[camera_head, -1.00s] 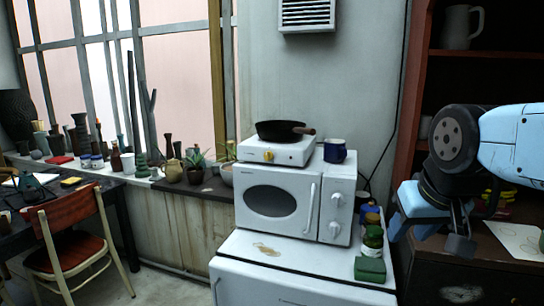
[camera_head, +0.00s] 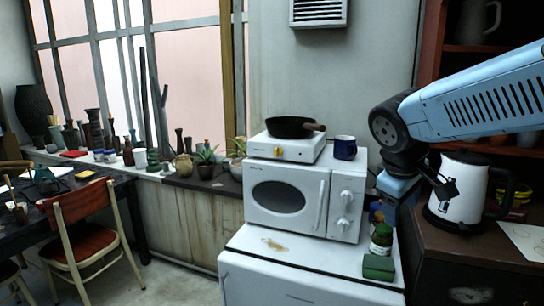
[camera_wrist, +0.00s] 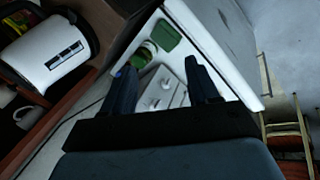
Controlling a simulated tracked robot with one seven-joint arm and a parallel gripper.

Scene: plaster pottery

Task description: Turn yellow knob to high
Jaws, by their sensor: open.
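The yellow knob (camera_head: 277,152) is on the front of a small white hot plate (camera_head: 304,148), which stands on top of a white microwave (camera_head: 287,202). A black frying pan (camera_head: 290,127) sits on the hot plate. My gripper is right of the microwave in the head view, lower than the hot plate and apart from the knob; its fingers are hard to make out there. In the wrist view my gripper (camera_wrist: 160,70) is open and empty. The microwave's white knobs (camera_wrist: 165,83) show between its fingers. The yellow knob is not visible in the wrist view.
A dark blue mug (camera_head: 345,147) stands right of the hot plate. Jars (camera_head: 381,240) and a green box (camera_head: 378,268) are on the white cabinet right of the microwave. A white kettle (camera_head: 460,190) stands on the brown cabinet at right. The air before the microwave is clear.

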